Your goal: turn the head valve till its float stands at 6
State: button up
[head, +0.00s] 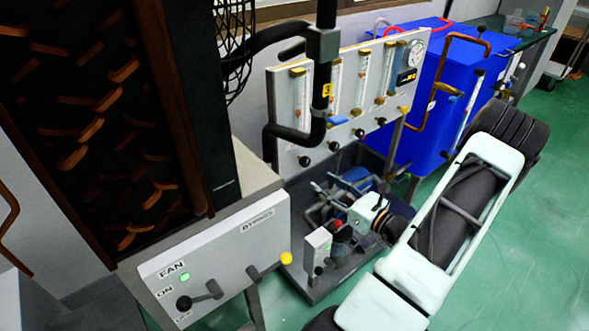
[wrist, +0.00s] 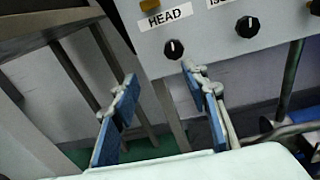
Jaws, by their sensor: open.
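The head valve is a small black knob (wrist: 173,49) under the HEAD label (wrist: 163,17) on the pale panel. A white mark shows on its upper part. My gripper (wrist: 160,78) is open and empty, with blue-padded fingers on either side below the knob. The right fingertip appears close to the knob in the picture; I cannot tell whether it touches. In the head view the leftmost knob (head: 305,161) sits under the leftmost flow tube (head: 300,97). That tube's float and scale are too small to read. My wrist (head: 370,215) is low in front of the panel.
A second black knob (wrist: 247,27) is right of the head valve. A thick black pipe (head: 321,85) runs down before the panel (head: 420,45). Pumps and pipes crowd the skid below. A grey control box (head: 225,255) stands at left, a blue tank (head: 430,95) at right.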

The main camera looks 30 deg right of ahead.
aim_at(307, 165)
jog(key=shift+m+t+h, duration=0.3)
jog(key=shift+m+h, duration=0.3)
jog(key=shift+h, duration=0.2)
jog(key=w+b, duration=0.1)
jog(key=w, duration=0.6)
jog(key=w+d+b, duration=0.1)
jog(key=w, duration=0.2)
jog(key=shift+w+f+b, duration=0.2)
jog(key=shift+w+b, duration=0.1)
jog(key=shift+w, duration=0.1)
jog(key=shift+a, duration=0.1)
grip_shut()
